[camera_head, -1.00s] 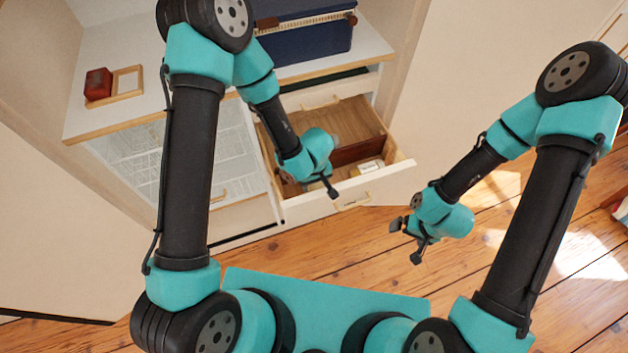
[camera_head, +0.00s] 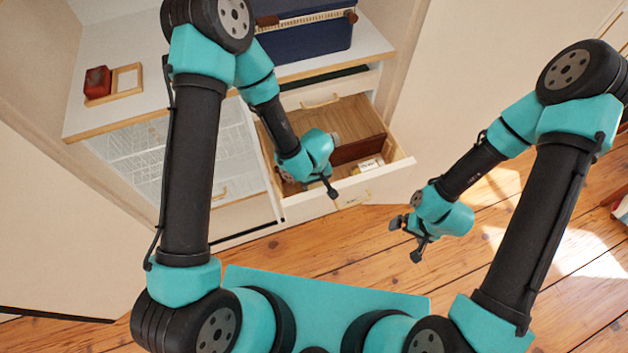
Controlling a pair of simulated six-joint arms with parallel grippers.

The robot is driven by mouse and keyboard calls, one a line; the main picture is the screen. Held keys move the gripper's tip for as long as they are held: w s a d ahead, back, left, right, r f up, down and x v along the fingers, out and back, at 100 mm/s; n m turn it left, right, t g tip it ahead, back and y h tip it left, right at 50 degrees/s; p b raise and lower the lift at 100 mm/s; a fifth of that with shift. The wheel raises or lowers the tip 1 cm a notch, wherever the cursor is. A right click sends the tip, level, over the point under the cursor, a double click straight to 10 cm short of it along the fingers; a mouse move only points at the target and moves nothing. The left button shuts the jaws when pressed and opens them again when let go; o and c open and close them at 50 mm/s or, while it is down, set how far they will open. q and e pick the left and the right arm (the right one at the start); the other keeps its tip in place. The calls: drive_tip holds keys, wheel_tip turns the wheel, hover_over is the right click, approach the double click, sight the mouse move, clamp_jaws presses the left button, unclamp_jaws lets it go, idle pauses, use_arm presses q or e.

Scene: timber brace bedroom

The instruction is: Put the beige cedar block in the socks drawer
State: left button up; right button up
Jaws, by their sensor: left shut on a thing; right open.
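An open drawer (camera_head: 392,176) with a pale front and wooden inside stands out of the cabinet. A red-brown divider (camera_head: 355,150) crosses it. A small cream block-like item (camera_head: 370,164) lies near its right front corner; I cannot tell if it is the beige cedar block. My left gripper (camera_head: 318,187) is low at the drawer's front, left of that item. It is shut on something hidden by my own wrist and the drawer. My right gripper (camera_head: 405,240) is open and empty above the floor, right of the drawer.
A wire basket (camera_head: 135,155) is left of the drawer. A red box (camera_head: 98,82), a small wooden frame (camera_head: 127,80) and a blue case (camera_head: 308,42) are on the cabinet top. The wooden floor (camera_head: 335,250) before the drawer is clear.

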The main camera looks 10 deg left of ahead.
use_arm(q)
drive_tip(key=shift+f, duration=0.4)
idle(0.3)
drive_tip(key=o, duration=1)
drive_tip(key=shift+o, duration=0.2)
wheel_tip(320, 180, up, 17)
drive_tip(key=shift+r, duration=0.2)
idle(0.6)
idle(0.5)
drive_tip(key=shift+f, duration=4.5)
drive_tip(key=shift+r, duration=0.15)
